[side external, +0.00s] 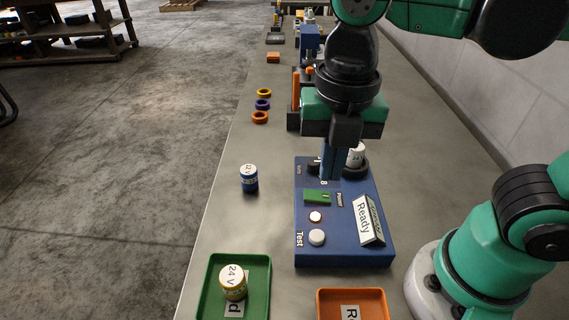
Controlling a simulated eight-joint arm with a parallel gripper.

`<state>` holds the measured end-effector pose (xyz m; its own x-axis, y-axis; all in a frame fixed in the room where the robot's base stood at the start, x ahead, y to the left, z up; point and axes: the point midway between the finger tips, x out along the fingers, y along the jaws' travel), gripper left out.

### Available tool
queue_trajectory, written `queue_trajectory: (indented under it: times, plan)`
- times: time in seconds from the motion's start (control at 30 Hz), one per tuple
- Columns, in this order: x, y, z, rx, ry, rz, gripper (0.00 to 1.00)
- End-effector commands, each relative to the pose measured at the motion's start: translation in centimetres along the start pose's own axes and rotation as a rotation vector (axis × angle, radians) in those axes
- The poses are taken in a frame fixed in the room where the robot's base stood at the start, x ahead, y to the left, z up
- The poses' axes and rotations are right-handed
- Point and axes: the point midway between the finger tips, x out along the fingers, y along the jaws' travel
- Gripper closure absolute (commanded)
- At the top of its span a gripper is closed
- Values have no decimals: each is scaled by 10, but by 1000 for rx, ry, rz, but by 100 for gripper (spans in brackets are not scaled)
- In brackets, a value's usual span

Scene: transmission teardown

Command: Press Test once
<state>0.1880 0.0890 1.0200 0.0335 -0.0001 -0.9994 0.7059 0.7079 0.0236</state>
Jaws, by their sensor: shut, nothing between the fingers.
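The blue test box (346,256) sits on the grey bench in the side external view. Its white round Test button (317,237) is at the near left, beside the word "Test". A smaller round button or lamp (316,216) with an orange rim lies just behind it, and a green Power switch (317,198) behind that. A white "Ready" sign (365,222) stands tilted on the right of the box. My gripper (328,178) is shut and points down over the back of the box, behind the switch and apart from the Test button. It partly hides a white-topped cylinder (356,154) there.
A green tray (262,262) holds a yellow-and-white "24 V" cylinder (233,282); an orange tray (379,296) is at the front. Several coloured rings (262,104) lie farther back. Bench left of the box is mostly clear.

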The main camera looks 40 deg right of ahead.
Motion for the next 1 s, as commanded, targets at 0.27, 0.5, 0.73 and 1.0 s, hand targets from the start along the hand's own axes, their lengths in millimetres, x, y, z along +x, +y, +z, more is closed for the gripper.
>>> queue_trajectory:
  times: [0.27,0.5,0.73,1.0]
  plan:
    - [44,0,0,1,0,0,100]
    - [77,0,0,1,0,0,100]
    - [103,0,0,2,-1,1,100]
    - [119,0,0,2,-2,2,100]
